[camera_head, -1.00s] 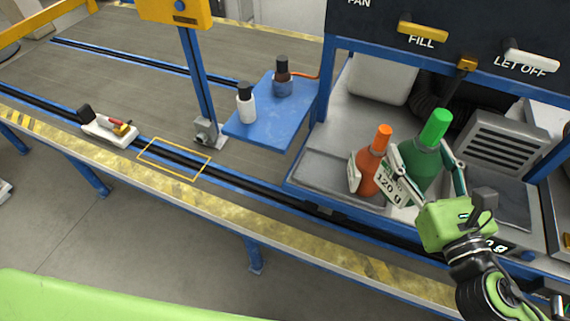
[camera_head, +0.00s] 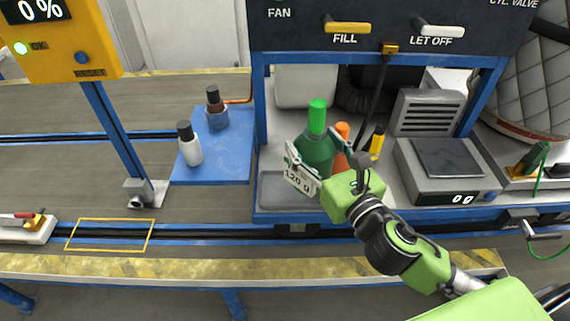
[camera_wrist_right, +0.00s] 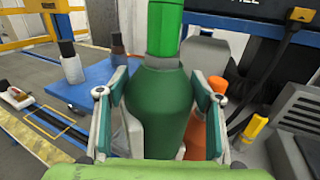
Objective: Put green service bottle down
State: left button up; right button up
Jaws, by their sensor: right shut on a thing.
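The green service bottle (camera_head: 316,152), dark green with a bright green cap, is upright between the fingers of my right gripper (camera_head: 318,165). The wrist view shows the bottle (camera_wrist_right: 166,105) with a finger against each side. My right gripper is shut on it. An orange bottle (camera_head: 342,132) stands just behind and to the right, partly hidden. My left gripper is not in view.
A scale (camera_head: 446,172) reading 0 g stands to the right, its plate empty. A yellow-and-black tool (camera_head: 377,142) is behind the gripper. A blue shelf (camera_head: 225,155) with a white bottle (camera_head: 189,147) and a dark bottle (camera_head: 216,112) lies left. A hose hangs behind.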

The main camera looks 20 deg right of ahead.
aim_at(298, 140)
jog(key=w, duration=0.1)
jog(key=w+a+f, duration=0.1)
jog(key=w+a, duration=0.1)
jog(key=w, duration=0.1)
jog(key=shift+f, duration=0.3)
pick_arm(q)
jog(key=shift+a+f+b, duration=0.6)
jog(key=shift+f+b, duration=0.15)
jog(key=shift+b, duration=0.1)
pick_arm(e)
jog(key=w+a+f, duration=0.1)
jog(key=w+f, duration=0.3)
jog(key=f, duration=0.4)
jog(key=shift+a+f, duration=0.4)
jog(key=shift+f, duration=0.15)
jog(key=o, duration=1.8)
jog(key=shift+f, duration=0.15)
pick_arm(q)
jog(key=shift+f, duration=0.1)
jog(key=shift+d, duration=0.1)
